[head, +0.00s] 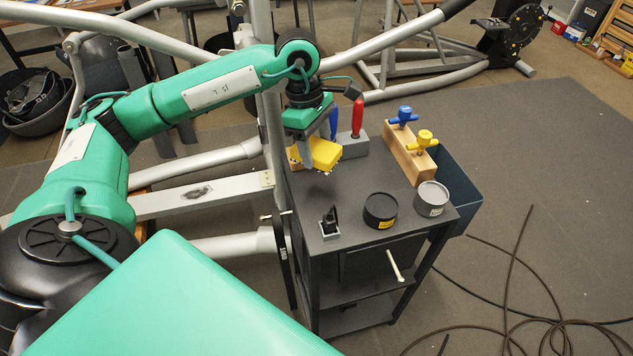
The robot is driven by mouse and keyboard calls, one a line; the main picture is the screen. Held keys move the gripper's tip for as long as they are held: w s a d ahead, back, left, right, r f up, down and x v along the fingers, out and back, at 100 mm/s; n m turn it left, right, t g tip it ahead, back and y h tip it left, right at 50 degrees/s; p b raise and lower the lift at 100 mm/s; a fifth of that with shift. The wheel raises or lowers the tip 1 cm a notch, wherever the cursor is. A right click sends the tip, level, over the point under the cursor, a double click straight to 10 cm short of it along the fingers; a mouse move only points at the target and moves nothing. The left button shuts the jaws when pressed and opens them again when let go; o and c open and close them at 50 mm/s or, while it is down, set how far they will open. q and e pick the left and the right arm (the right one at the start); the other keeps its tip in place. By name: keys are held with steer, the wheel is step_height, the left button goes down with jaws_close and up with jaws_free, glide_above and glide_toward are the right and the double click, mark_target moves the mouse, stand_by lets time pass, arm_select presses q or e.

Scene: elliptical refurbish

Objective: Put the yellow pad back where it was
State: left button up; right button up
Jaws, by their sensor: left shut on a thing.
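The yellow pad (323,153) is a small yellow block above the back left part of the dark cart top (352,183). My left gripper (306,153) points down and is shut on the yellow pad. The pad looks tilted, and I cannot tell whether its underside touches the cart. My gripper hides part of the pad's left side. My right gripper is not in view.
Behind the pad, a grey block holds red-handled (357,116) and blue-handled (334,122) tools. A wooden block (408,155) holds blue and yellow T-handles. Two round tins (380,211) (432,199) and a small black-topped item (329,222) stand in front. Cables (510,290) lie on the floor.

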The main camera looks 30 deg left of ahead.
mark_target(319, 194)
arm_select(q)
step_height(319, 194, down, 11)
steer(key=shift+f, duration=0.2)
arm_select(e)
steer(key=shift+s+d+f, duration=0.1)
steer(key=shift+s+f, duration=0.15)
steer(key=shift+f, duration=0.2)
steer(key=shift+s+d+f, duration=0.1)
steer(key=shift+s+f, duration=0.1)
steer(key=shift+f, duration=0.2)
arm_select(q)
steer(key=o, duration=1)
steer(key=shift+o, duration=1.1)
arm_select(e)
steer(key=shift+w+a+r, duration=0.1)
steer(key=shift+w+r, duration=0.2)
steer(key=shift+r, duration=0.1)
arm_select(q)
steer(key=r, duration=0.3)
steer(key=shift+a, duration=0.25)
steer(key=r, duration=0.3)
steer(key=a+r, duration=0.1)
steer(key=r, duration=0.5)
steer(key=shift+a, duration=0.35)
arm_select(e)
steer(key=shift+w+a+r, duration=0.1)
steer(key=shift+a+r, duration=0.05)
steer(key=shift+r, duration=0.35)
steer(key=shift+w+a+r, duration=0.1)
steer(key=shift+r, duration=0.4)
